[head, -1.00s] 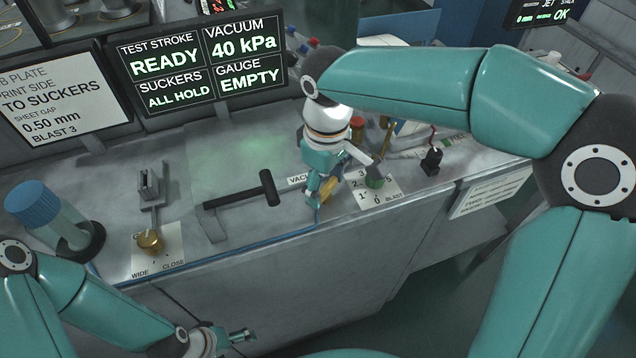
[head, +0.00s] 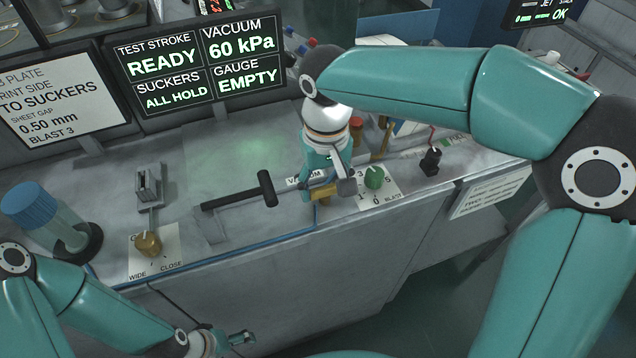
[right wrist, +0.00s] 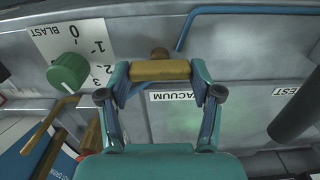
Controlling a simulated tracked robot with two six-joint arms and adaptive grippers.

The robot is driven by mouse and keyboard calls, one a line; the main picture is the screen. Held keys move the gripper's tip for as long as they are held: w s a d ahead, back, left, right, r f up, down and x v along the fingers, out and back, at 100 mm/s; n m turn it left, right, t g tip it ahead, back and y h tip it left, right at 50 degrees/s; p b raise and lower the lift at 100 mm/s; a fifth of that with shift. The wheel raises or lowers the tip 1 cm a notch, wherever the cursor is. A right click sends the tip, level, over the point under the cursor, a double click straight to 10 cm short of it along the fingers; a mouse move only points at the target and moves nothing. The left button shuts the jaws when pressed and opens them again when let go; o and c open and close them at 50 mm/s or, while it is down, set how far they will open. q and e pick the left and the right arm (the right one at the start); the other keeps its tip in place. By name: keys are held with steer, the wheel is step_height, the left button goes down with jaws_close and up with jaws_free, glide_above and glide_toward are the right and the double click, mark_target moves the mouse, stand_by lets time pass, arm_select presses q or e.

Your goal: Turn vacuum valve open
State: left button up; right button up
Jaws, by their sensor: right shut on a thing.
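The vacuum valve has a brass-yellow handle (head: 322,190) beside the VACUUM label on the grey bench. My right gripper (head: 318,187) is shut on this handle. In the right wrist view the yellow handle (right wrist: 160,70) lies crosswise between the two fingers of the gripper (right wrist: 160,82), with a brown knob-like end beyond it. The VACUUM label (right wrist: 173,96) is next to the right finger there. A status screen (head: 200,62) reads VACUUM 60 kPa, SUCKERS ALL HOLD and GAUGE EMPTY. My left gripper (head: 240,340) is low in the head view, away from the bench controls; its opening is unclear.
A green BLAST dial (head: 374,177) stands close right of the valve. A black T-handle (head: 266,188) is to its left. A brass knob (head: 148,244) and a blue-capped jar (head: 45,212) are further left. A black switch (head: 430,162) is at right.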

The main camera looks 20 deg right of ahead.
mark_target(325, 187)
steer(key=shift+s+f, duration=0.1)
steer(key=shift+s, duration=0.05)
steer(key=o, duration=1.1)
steer(key=shift+o, duration=0.2)
steer(key=shift+r, duration=0.2)
step_height(325, 187, up, 12)
steer(key=shift+f, duration=0.15)
steer(key=shift+f, duration=0.1)
